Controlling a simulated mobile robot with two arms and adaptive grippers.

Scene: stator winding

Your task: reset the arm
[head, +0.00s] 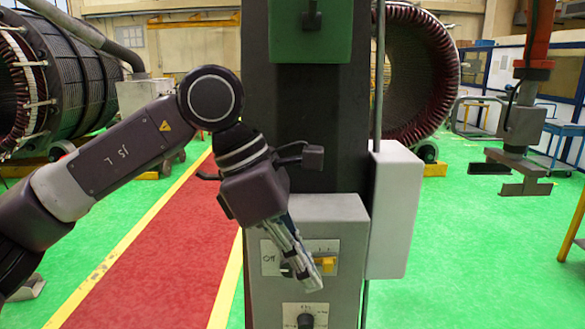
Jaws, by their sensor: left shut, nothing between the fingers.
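My left arm comes in from the left, and its gripper (308,283) points down in front of a grey control box on the column. The gripper's fingers are closed together with nothing between them. The tips overlap the box's labelled plate, just left of a yellow switch (327,264). I cannot tell whether they touch the box. The fingers hide part of the plate and a dark knob behind them. My right gripper is not in view.
A dark column (330,120) stands in the middle, with a green panel (310,30) above and a grey side box (395,210). A lower black knob (305,321) is on the box. A hanging metal device (520,150) is at right. Large stators (420,75) stand behind; green floor is open at right.

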